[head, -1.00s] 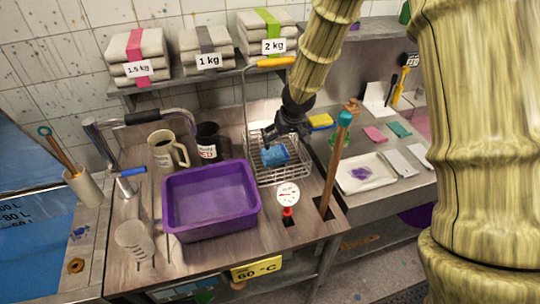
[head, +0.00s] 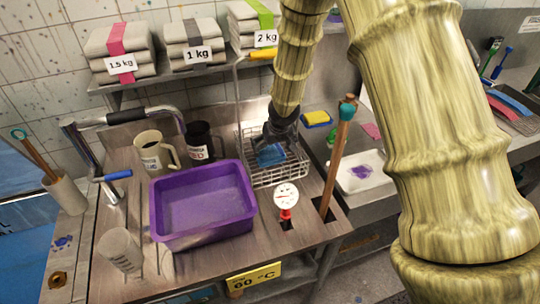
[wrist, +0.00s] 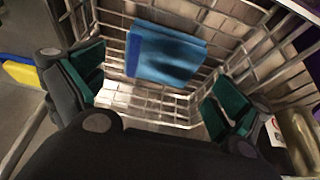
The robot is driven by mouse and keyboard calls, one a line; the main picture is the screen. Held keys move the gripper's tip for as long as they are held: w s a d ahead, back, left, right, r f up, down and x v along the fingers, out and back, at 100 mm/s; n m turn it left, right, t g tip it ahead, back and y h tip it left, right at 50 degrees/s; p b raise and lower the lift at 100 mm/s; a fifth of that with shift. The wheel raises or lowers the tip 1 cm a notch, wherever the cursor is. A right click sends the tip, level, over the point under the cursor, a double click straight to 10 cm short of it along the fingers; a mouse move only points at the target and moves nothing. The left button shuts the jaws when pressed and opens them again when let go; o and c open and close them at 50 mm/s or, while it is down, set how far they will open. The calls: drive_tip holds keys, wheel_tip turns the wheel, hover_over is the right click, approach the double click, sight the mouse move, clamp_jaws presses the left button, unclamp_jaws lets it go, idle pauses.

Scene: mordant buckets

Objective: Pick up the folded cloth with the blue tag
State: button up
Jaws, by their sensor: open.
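A folded light-blue cloth (wrist: 168,58) with a darker blue strip along its edge lies inside a wire basket (wrist: 255,45). In the head view the cloth (head: 270,156) is partly hidden behind my gripper (head: 277,136), and the basket (head: 280,178) stands behind and right of the purple tub. In the wrist view my gripper (wrist: 155,92) has its two green-padded fingers spread wide at the basket, with nothing between the pads. The cloth shows beyond the fingertips, between them in the picture. I see no contact with it.
The purple tub (head: 203,238) sits left of the basket. A dial gauge (head: 286,196) and a wooden stick (head: 336,155) stand in front and right. Mugs (head: 153,153) stand behind the tub. Banded cloth stacks (head: 193,45) with weight labels fill the shelf above.

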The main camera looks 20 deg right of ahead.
sight(270, 151)
drive_tip(key=shift+w+p+x, duration=0.2)
drive_tip(key=shift+p+x, duration=0.35)
drive_tip(key=shift+x, duration=2.2)
drive_tip(key=shift+a+r, duration=0.15)
drive_tip(key=shift+c, duration=0.4)
drive_tip(key=c, duration=0.9)
drive_tip(key=shift+o, duration=0.2)
drive_tip(key=shift+r, duration=0.15)
drive_tip(key=shift+r+p, duration=0.75)
drive_tip(key=shift+r, duration=4.1)
